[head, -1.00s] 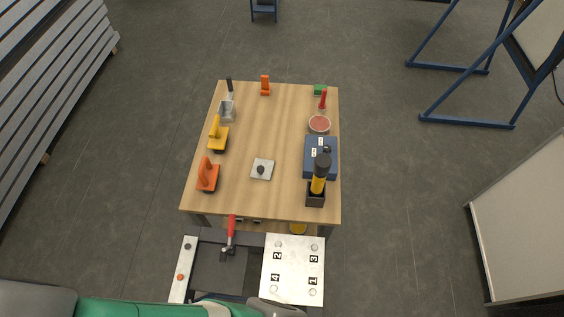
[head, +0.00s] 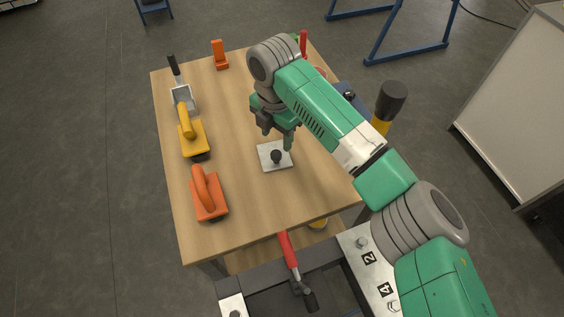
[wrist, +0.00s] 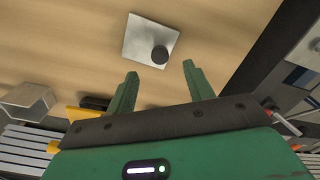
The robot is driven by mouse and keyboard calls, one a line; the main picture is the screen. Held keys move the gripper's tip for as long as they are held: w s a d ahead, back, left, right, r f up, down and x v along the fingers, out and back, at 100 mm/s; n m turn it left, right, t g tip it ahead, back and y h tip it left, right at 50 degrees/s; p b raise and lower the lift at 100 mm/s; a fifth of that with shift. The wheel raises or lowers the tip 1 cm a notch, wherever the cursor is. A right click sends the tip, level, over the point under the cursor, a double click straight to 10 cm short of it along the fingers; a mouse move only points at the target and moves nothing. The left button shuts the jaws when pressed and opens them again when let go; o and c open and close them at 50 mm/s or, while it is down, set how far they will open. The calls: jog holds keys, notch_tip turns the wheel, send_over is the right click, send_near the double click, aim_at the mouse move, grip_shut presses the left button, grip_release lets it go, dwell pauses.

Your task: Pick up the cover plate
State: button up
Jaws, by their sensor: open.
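The cover plate (head: 268,161) is a flat, light grey square with a round black knob on it. It lies on the wooden table (head: 240,200) in the head view. It also shows in the wrist view (wrist: 138,40), ahead of the fingers. My gripper (head: 279,140) is above the table at the plate's far side in the head view. In the wrist view its two green fingers (wrist: 160,82) are apart, with nothing between them. The knob lies a little beyond the fingertips, apart from them.
An orange float (head: 210,200), a yellow float (head: 192,137) and a trowel (head: 182,95) line the table's left side. An orange block (head: 220,55) stands at the back. A black-and-yellow tool (head: 390,102) is at the right. A red-handled clamp (head: 288,255) is in front.

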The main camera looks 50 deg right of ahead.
aim_at(276, 154)
notch_tip(276, 154, down, 2)
jog(key=shift+d+f+b, duration=0.1)
jog(key=shift+f+b, duration=0.05)
jog(key=shift+b, duration=0.35)
jog(key=f+b, duration=0.2)
jog(key=f, duration=0.1)
jog(key=f+b, duration=0.1)
jog(key=f, duration=0.1)
jog(key=shift+a+f, duration=0.25)
jog(key=shift+r, duration=0.1)
grip_shut()
notch_tip(276, 154, up, 10)
jog(key=p, duration=0.4)
jog(key=c, duration=1)
grip_release()
